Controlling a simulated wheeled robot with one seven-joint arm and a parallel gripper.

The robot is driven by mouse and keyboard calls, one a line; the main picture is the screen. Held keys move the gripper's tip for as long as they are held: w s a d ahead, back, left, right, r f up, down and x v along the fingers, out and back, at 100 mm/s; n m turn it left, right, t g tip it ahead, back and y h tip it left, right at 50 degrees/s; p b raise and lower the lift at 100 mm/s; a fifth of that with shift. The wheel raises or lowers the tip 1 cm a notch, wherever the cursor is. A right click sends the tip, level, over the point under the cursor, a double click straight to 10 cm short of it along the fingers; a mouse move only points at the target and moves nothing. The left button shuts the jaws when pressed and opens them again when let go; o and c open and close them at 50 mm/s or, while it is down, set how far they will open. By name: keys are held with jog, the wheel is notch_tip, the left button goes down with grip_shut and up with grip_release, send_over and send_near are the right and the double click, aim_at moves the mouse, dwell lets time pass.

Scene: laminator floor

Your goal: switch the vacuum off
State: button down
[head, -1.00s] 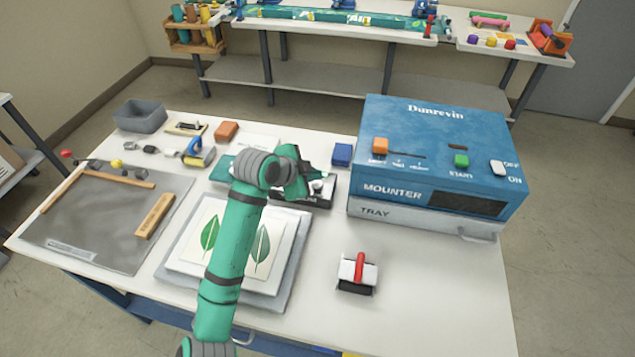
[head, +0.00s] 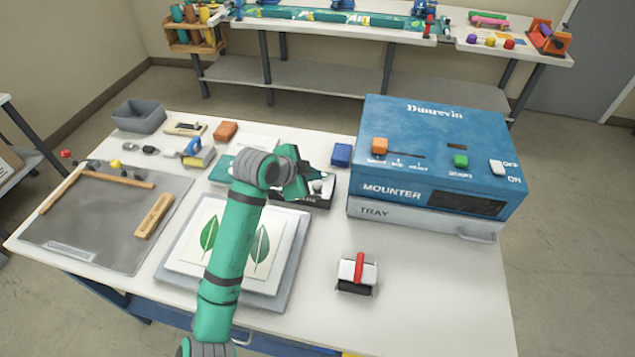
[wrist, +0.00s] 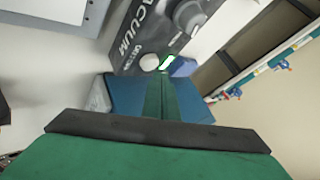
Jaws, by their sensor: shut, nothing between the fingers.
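The vacuum box (wrist: 150,30) is dark grey with "VACUUM" lettering and a round grey fitting (wrist: 188,14) in the wrist view. A pale oval switch (wrist: 149,62) sits near its end beside small "OFF ON" lettering. I cannot tell which way the switch is set. In the head view the box (head: 318,200) is partly hidden behind my arm. My gripper (head: 300,186) is shut and empty over the box. In the wrist view its green fingers (wrist: 163,78) are together, with the tips close beside the switch; contact cannot be told.
The blue mounter (head: 440,150) stands right of the vacuum box, with a small blue block (head: 342,154) between. A leaf print (head: 190,262) lies on a grey board in front. A red-handled roller (head: 358,273) stands front right.

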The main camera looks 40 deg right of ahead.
aim_at(314, 186)
jog(key=shift+f, duration=0.1)
dwell(0.3)
jog(key=shift+f, duration=0.35)
jog(key=shift+f, duration=0.3)
dwell(0.6)
jog(key=shift+r, duration=0.75)
jog(key=shift+r, duration=0.15)
jog(key=shift+r, duration=2.85)
